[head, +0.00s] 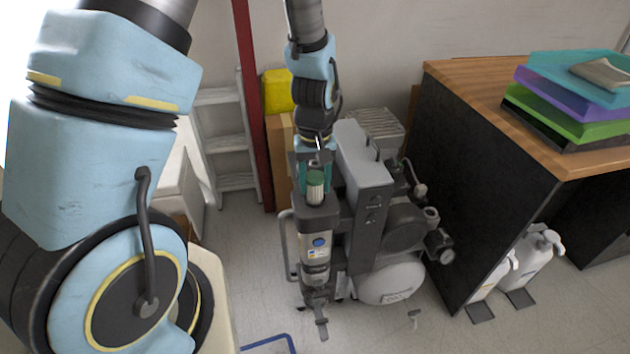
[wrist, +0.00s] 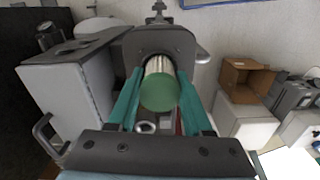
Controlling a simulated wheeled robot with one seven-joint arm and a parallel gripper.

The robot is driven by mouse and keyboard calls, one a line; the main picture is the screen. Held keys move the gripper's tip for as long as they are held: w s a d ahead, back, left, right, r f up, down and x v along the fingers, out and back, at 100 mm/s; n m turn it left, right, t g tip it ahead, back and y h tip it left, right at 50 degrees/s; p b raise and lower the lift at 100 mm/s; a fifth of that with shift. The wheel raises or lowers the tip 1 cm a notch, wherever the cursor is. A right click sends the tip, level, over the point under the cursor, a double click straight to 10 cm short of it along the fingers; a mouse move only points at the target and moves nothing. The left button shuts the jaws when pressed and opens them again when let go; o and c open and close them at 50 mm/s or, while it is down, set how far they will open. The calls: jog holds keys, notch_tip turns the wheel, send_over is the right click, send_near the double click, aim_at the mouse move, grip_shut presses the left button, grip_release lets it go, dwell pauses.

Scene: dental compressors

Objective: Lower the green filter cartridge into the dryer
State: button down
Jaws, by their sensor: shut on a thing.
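The filter cartridge (head: 315,193) has a green cap and a pale ribbed body. It stands about upright at the top of the dryer (head: 317,226), a grey housing with a round opening. Its lower end seems to be inside the opening, while its cap and upper body show above the rim. How deep it reaches is hidden. My gripper (head: 316,168) is above the dryer, shut on the cartridge. In the wrist view, the teal fingers lie either side of the green cap (wrist: 159,93), and the dryer's dark rim (wrist: 185,47) surrounds the cartridge's far end.
The compressor (head: 390,282) stands right of the dryer, with a tall grey box (head: 362,170) close beside my gripper. A wooden-topped desk (head: 480,90) is farther right. A red post (head: 254,100) and a white step ladder (head: 225,140) stand behind at left. The front floor is mostly clear.

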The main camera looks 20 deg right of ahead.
jog(key=shift+f+b, duration=0.5)
jog(key=shift+f, duration=0.45)
jog(key=shift+r+p, duration=0.75)
jog(key=shift+r, duration=0.1)
jog(key=shift+f, duration=0.2)
jog(key=shift+f+b, duration=0.45)
jog(key=shift+f, duration=0.15)
jog(key=shift+c, duration=1.2)
grip_release()
notch_tip(320, 180, up, 11)
jog(key=shift+f+b, duration=0.1)
jog(key=shift+b, duration=0.3)
